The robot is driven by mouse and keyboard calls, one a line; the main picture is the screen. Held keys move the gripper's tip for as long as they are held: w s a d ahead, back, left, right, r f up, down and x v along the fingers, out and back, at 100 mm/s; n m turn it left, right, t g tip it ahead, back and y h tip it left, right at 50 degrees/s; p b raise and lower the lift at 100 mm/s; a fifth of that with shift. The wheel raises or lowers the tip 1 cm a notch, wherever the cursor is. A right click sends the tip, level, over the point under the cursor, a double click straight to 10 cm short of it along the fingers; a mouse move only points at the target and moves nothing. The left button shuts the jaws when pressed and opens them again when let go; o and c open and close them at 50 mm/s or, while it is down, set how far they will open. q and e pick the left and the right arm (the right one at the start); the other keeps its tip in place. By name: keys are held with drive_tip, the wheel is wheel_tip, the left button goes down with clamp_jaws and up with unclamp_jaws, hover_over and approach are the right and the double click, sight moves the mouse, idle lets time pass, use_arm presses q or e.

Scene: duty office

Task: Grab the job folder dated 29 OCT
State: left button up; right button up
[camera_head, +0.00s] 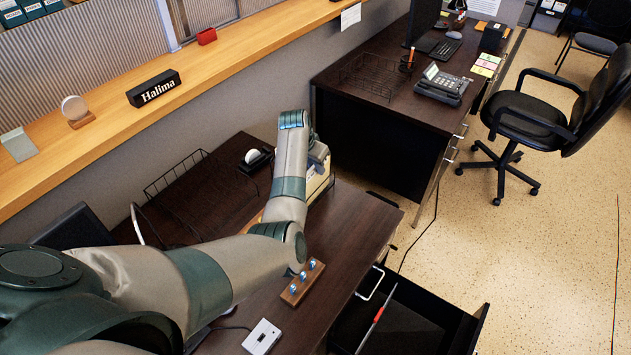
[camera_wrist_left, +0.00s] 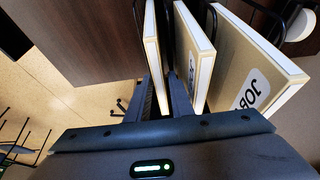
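Three pale job folders stand upright in a wire rack in the left wrist view: a left one (camera_wrist_left: 152,40), a middle one (camera_wrist_left: 191,50) and a right one (camera_wrist_left: 252,70). "JOB" shows on the right one and part of a label on the middle one; no date is readable. My left gripper (camera_wrist_left: 160,88) has a finger on each side of the left folder's edge. Whether the fingers press on it is unclear. In the head view, my left gripper (camera_head: 319,152) is above the folders (camera_head: 319,187), mostly hidden by my arm. My right gripper is out of view.
The folders stand on a dark desk (camera_head: 345,240) with an empty wire tray (camera_head: 185,170), a wooden block with blue-topped items (camera_head: 302,283) and a white device (camera_head: 262,337). An open drawer (camera_head: 400,325) juts out at the front. A second desk (camera_head: 335,85) stands beyond.

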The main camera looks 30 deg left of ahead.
use_arm(q)
drive_tip(key=shift+f, duration=0.25)
idle(0.5)
clamp_jaws()
